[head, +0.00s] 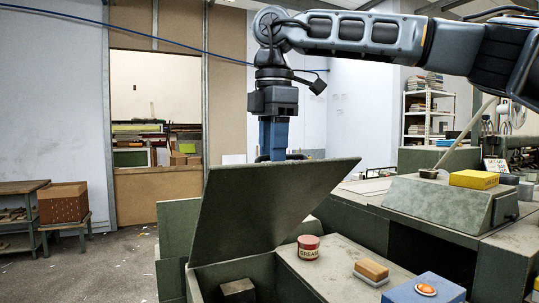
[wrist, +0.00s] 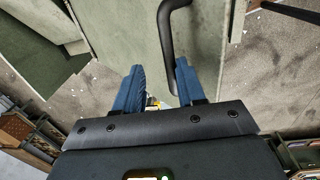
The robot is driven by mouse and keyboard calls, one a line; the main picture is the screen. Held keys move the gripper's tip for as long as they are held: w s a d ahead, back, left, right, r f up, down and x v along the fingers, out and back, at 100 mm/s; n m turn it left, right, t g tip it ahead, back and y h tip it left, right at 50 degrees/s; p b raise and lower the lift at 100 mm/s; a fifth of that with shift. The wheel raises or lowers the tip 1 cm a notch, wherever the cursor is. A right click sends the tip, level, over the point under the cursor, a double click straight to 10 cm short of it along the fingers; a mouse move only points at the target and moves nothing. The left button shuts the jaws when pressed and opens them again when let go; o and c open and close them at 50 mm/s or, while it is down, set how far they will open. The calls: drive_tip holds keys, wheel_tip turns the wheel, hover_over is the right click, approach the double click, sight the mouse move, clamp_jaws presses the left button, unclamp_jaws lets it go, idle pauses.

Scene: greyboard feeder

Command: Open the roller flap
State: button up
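The roller flap (head: 265,210) is a grey-green panel, raised and leaning at a steep tilt over an open compartment (head: 262,268). In the wrist view the flap (wrist: 125,30) fills the upper middle. Its black bar handle (wrist: 168,45) curves down between my fingers, close to the right one. My gripper (wrist: 158,80) has two blue fingers spread apart, with a gap between the left finger and the handle. In the head view my gripper (head: 274,150) points down behind the flap's top edge, which hides the fingertips. Contact with the handle cannot be told.
A red grease tin (head: 308,246), a tan-topped block (head: 371,271) and a blue box with an orange button (head: 425,288) stand on the panel right of the compartment. A dark block (head: 238,291) lies inside. A yellow box (head: 474,180) sits on the sloped housing.

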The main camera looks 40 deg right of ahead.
drive_tip(key=shift+s+a+f, duration=0.1)
drive_tip(key=shift+s+f, duration=0.2)
drive_tip(key=shift+s, duration=0.05)
drive_tip(key=w+d+r+p, duration=0.1)
drive_tip(key=w+r+p, duration=0.1)
drive_tip(key=w+r, duration=0.2)
drive_tip(key=shift+w+r, duration=0.2)
drive_tip(key=shift+r, duration=1.65)
drive_tip(key=shift+d, duration=0.15)
